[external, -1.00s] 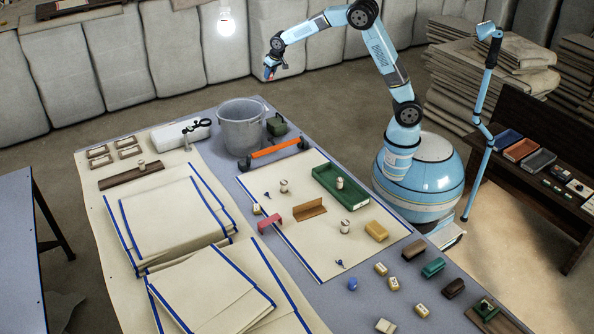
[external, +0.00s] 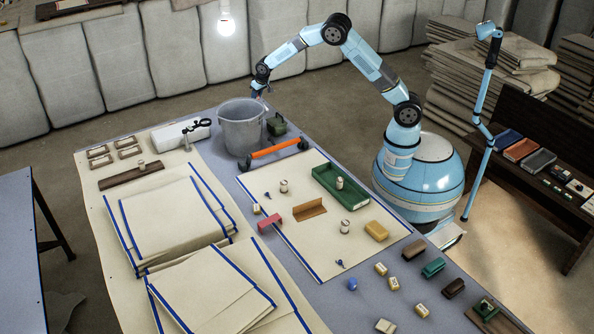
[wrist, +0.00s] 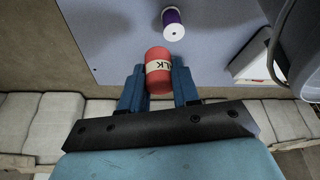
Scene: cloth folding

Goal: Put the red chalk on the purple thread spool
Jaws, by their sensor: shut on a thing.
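My gripper (wrist: 159,84) is shut on the red chalk (wrist: 159,62), a red cylinder with a pale label, held between the two blue fingers in the wrist view. The purple thread spool (wrist: 173,25), with white ends, is on the blue-grey table just beyond the chalk. The chalk and spool look apart; the height between them is hard to judge. In the external view my gripper (external: 258,91) is low behind the grey bucket's rim. I cannot make out the spool or the chalk there.
The grey bucket (external: 240,130) stands close to my gripper, and its dark side (wrist: 305,45) fills the right of the wrist view. A dark green block (external: 276,125) and an orange-handled bar (external: 275,148) are nearby.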

